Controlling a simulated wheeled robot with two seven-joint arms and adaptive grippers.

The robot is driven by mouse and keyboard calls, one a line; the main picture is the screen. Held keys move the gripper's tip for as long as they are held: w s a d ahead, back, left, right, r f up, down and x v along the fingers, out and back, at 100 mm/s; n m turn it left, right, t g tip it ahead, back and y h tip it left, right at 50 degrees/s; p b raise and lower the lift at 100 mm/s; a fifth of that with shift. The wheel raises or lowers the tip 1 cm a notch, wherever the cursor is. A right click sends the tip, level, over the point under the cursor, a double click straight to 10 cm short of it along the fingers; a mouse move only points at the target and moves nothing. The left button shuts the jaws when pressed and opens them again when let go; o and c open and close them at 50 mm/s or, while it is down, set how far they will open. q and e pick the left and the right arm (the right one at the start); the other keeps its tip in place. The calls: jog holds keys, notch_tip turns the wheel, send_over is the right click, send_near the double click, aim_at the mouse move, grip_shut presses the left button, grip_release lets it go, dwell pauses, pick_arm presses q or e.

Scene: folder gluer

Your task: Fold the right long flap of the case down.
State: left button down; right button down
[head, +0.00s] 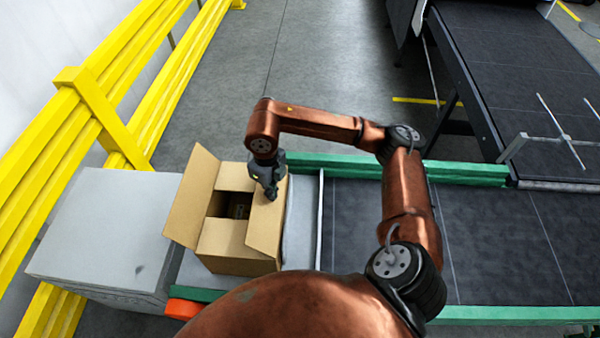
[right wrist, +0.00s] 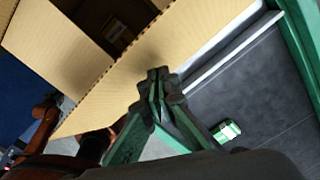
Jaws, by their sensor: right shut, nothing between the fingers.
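The open cardboard case (head: 233,265) stands at the left end of the conveyor in the head view. Its right long flap (head: 265,228) stands up at a tilt; it also shows as a broad cardboard sheet in the right wrist view (right wrist: 150,58). The left long flap (head: 190,200) stands up, leaning outward. The near short flap (head: 222,238) and far short flap (head: 235,178) lie inward, with a dark gap between them. My right gripper (head: 271,196) is shut and empty at the right long flap's upper part; its fingertips (right wrist: 160,78) overlap the flap, contact unclear. My left gripper is out of view.
A grey box-shaped cabinet (head: 105,225) stands left of the case, with yellow guard rails (head: 100,110) beyond. Green conveyor rails (head: 335,162) run behind and in front of the dark belt (head: 350,230). The belt right of the case is empty beneath my right arm.

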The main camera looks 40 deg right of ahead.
aim_at(258, 192)
jog(key=shift+w+a+f+b, duration=0.4)
jog(key=shift+w+a, duration=0.25)
jog(key=shift+a, duration=0.15)
jog(key=shift+w+a+f+b, duration=0.4)
jog(key=shift+a+f+b, duration=0.2)
jog(key=shift+f, duration=0.1)
jog(key=shift+w+a+f, duration=0.15)
jog(key=shift+w+a, duration=0.05)
jog(key=shift+w, duration=0.05)
jog(key=shift+w+a+f+b, duration=0.25)
jog(key=shift+f+b, duration=0.25)
jog(key=shift+w+a+f+b, duration=0.2)
jog(key=shift+a+f+b, duration=0.05)
jog(key=shift+f+b, duration=0.25)
jog(key=shift+r, duration=0.1)
